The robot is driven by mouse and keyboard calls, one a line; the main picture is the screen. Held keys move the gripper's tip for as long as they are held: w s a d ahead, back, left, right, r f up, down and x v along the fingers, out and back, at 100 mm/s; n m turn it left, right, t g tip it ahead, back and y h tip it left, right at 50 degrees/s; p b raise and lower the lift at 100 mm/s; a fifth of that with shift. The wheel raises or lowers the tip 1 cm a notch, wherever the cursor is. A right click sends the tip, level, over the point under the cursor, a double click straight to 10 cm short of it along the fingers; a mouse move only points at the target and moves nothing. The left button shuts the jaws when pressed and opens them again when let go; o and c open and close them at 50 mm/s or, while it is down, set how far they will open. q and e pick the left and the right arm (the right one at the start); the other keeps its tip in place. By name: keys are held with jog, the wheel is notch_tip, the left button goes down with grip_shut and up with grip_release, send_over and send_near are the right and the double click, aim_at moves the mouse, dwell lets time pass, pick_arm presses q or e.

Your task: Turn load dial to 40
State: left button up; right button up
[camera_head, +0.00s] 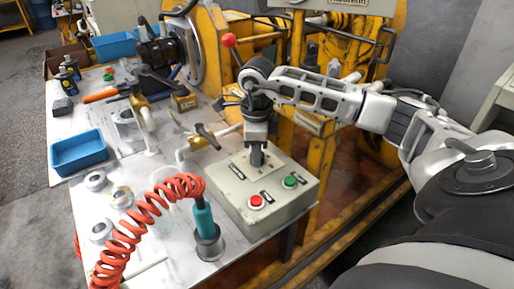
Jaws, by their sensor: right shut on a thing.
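The grey control box (263,210) sits at the right edge of the white table. It has a red button (255,201) and a green button (289,181) on its top. My right gripper (257,157) points down over the back part of the box and is shut on a small dark knob, which I take for the load dial. The jaws cover most of the knob, and I cannot read its scale or setting. My left gripper is not in view.
A red coiled hose (148,210) and a teal tool (203,220) stand left of the box. A brass valve (198,141) with a lever is close behind it. A blue tray (78,152) lies far left. The yellow machine frame (318,170) borders the right side.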

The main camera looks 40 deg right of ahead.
jog(key=m, duration=0.2)
jog(key=shift+w+m, duration=0.1)
jog(key=shift+m, duration=0.5)
jog(key=shift+p, duration=0.3)
jog(key=o, duration=1)
jog(key=shift+r, duration=0.15)
